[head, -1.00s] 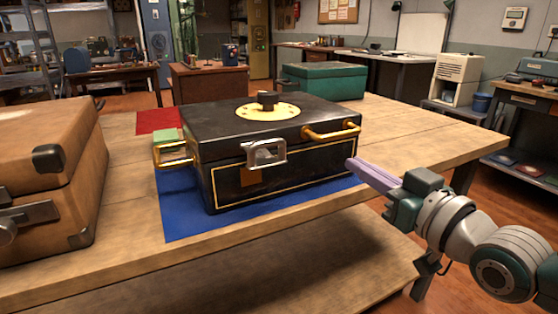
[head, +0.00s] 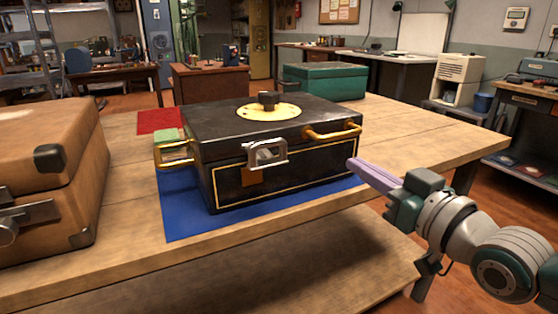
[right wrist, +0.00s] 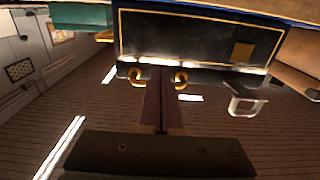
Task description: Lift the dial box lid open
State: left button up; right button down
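The dial box (head: 240,185) is a black case with gold trim on the table. Its lid (head: 215,122) is down and carries a round gold dial plate (head: 285,112) with a dark knob. A gold handle (head: 332,132) is at the lid's right front, and a silver latch (head: 267,153) is on the front. My right gripper (head: 352,165) has its purple fingers together, just right of the box and below the handle. In the right wrist view, the fingers (right wrist: 160,75) overlap the middle of the handle (right wrist: 137,78); contact cannot be told. My left gripper is out of view.
A tan suitcase (head: 50,160) stands close on the left. A blue mat (head: 185,215) lies under the box, with a red mat (head: 160,121) behind. A gold-framed piece (head: 172,158) sticks out at the box's left. The wooden table (head: 420,145) is clear to the right.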

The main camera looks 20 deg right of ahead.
aim_at(327, 146)
jog(key=shift+w, duration=0.1)
jog(key=shift+w+a+f+b, duration=0.1)
jog(key=shift+w+b, duration=0.7)
jog(key=shift+w, duration=0.35)
jog(key=shift+w+a+b, duration=0.1)
jog(key=shift+w+b, duration=0.7)
jog(key=shift+w, duration=0.35)
jog(key=shift+w+a+b, duration=0.1)
jog(key=shift+w+b, duration=0.7)
jog(key=shift+w, duration=0.2)
jog(key=shift+s+p, duration=0.2)
jog(key=shift+p, duration=0.1)
jog(key=shift+s, duration=0.2)
